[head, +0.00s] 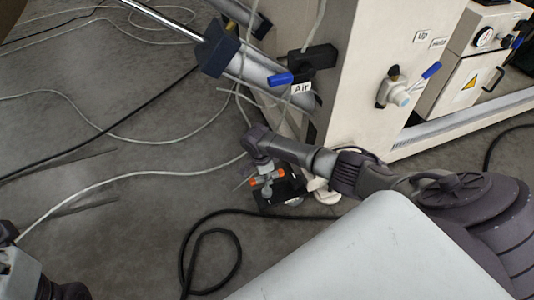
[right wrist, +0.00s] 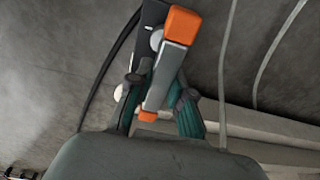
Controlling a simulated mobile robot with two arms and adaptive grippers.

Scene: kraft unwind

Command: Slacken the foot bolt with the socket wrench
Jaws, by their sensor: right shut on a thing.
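The socket wrench (right wrist: 172,62) is a grey bar with orange ends, between the fingers of my right gripper (right wrist: 161,97) in the right wrist view. In the head view the orange-ended wrench (head: 267,180) is at my right gripper (head: 266,172), low beside the machine's base. A black foot plate (head: 285,194) lies on the floor right under it; its dark edge (right wrist: 153,14) also shows in the right wrist view. The foot bolt is not clearly visible; whether the socket sits on it I cannot tell. My left gripper (head: 35,275) is partly in view at the lower left, its fingers unclear.
The pale machine cabinet (head: 350,90) stands just behind, with blue-handled valves (head: 430,70) and an "Air" label (head: 301,88). A white round foot (head: 325,192) is beside the black plate. Hoses and a looped black cable (head: 212,236) lie on the grey floor.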

